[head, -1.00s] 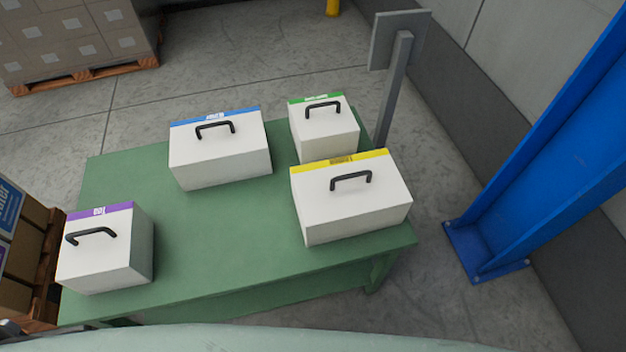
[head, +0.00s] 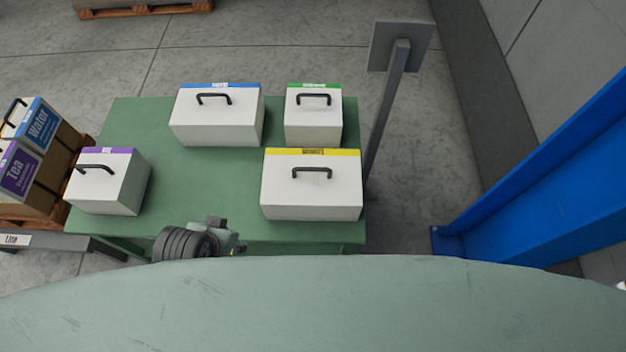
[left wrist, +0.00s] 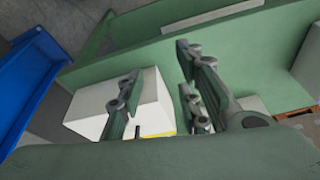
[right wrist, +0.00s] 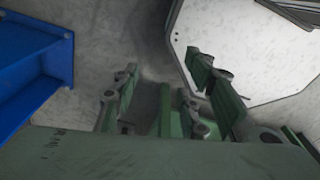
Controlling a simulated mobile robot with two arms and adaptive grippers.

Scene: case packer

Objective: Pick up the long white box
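Two longer white boxes with black handles stand on the green table (head: 200,205). One has a yellow stripe (head: 310,192) at the front right, the other a blue stripe (head: 215,122) at the back. The left wrist view shows a white box (left wrist: 140,100) with a yellow edge, partly hidden behind a finger. My left gripper (left wrist: 160,95) is open and empty, its fingers spread in front of the table and box.
Shorter white boxes stand on the table, one green-striped (head: 313,122), one purple-striped (head: 107,185). A grey post with a plate (head: 400,48) rises at the table's right. A blue column (head: 540,185) stands farther right. Tea and Water cartons (head: 35,150) sit at left.

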